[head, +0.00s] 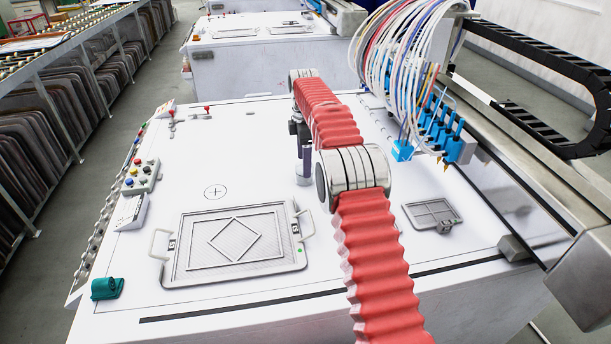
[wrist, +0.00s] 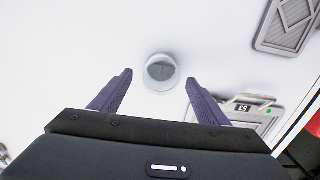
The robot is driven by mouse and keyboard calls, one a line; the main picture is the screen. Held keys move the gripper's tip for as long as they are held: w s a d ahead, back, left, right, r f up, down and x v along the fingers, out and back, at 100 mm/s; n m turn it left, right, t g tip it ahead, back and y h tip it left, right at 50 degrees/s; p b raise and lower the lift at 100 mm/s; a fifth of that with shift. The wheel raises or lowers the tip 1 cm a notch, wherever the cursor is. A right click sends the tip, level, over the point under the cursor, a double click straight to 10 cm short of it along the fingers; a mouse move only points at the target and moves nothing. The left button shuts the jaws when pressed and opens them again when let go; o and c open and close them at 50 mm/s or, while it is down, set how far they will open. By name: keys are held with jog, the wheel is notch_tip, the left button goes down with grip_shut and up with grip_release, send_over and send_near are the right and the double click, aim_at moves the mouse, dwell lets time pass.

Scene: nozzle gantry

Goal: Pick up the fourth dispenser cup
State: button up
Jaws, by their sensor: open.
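A small round pale grey cup (wrist: 160,72) stands on the white table top in the wrist view, seen from above. My gripper (wrist: 157,80) is open, with one dark purple finger on each side of the cup and a gap to both. Nothing is held. In the head view my gripper (head: 303,160) hangs down over the table, partly hidden by my red arm sleeve. Blue dispenser heads (head: 437,125) with several hoses hang from the gantry at the right.
A framed tray with a diamond pattern (head: 185,262) lies left of my arm, and a smaller grey tray (head: 411,213) lies right. A button box (head: 141,177) and a teal item (head: 106,288) sit at the left edge. The table around the cup is clear.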

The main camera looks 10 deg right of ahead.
jog(key=shift+f, duration=0.1)
jog(key=shift+s+f, duration=0.1)
jog(key=shift+f, duration=2.4)
jog(key=shift+c, duration=0.4)
jog(key=c, duration=1)
jog(key=shift+r, duration=0.1)
notch_tip(320, 180, up, 10)
jog(key=shift+f, duration=0.1)
